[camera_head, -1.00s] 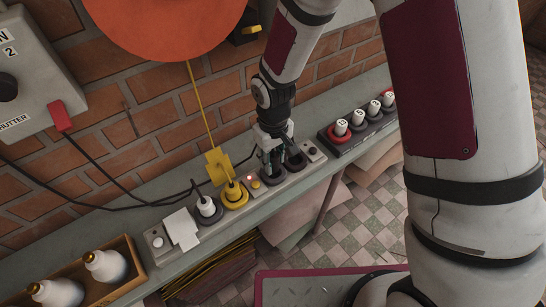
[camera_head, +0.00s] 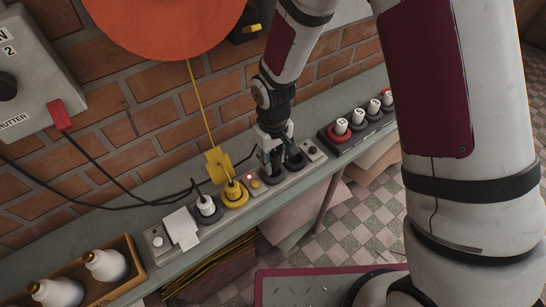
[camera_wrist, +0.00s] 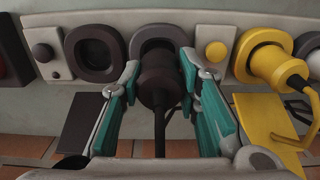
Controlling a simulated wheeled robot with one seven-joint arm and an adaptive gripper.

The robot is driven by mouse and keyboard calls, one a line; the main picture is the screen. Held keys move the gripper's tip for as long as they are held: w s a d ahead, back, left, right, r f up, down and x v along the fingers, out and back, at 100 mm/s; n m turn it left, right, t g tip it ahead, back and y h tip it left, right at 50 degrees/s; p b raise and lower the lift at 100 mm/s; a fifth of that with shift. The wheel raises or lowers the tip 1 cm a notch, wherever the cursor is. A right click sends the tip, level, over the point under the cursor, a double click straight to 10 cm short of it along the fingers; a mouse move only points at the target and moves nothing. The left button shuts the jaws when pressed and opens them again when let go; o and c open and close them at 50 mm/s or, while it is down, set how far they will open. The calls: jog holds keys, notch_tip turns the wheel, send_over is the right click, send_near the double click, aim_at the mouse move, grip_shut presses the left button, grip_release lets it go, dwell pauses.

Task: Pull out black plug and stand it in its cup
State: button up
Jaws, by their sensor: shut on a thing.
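The black plug (camera_wrist: 160,82) is between the two teal-padded fingers of my gripper (camera_wrist: 160,68) in the wrist view, with its dark cord trailing toward the camera. My gripper is shut on it. The plug is in front of a dark round socket ring (camera_wrist: 145,46), and part of the recess shows behind it. I cannot tell how far it sits in the socket. A second dark ring (camera_wrist: 72,48) beside it is empty. In the head view my gripper (camera_head: 273,160) points down over the strip and mostly hides the plug. I cannot tell which holder is its cup.
A yellow plug (camera_head: 233,190) and a white plug (camera_head: 206,206) stand close by on the same strip. A row of white-topped, numbered pieces (camera_head: 358,117) is to the right. The brick wall (camera_head: 120,118) rises behind, with a yellow cord hanging near the gripper.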

aim_at(273, 156)
jog(key=shift+f+b, duration=0.5)
jog(key=shift+f, duration=0.75)
jog(key=o, duration=1.2)
jog(key=shift+o, duration=0.2)
notch_tip(273, 156, up, 12)
jog(key=shift+r, duration=0.1)
jog(key=s+d+r+m+t, duration=0.1)
jog(key=s+d+r+m, duration=0.1)
jog(key=d+r, duration=0.5)
jog(key=s+d+r+m+t, duration=0.1)
jog(key=s+d+r+t, duration=0.2)
jog(key=r, duration=0.5)
jog(key=s+d+r+m, duration=0.2)
jog(key=s+d+r, duration=0.1)
jog(key=s, duration=0.3)
jog(key=s+d+r+m+t, duration=0.1)
jog(key=s+d+r, duration=0.3)
jog(key=s+d, duration=0.1)
jog(key=shift+s+d+m, duration=0.15)
jog(key=shift+s+m, duration=0.25)
jog(key=shift+s, duration=0.1)
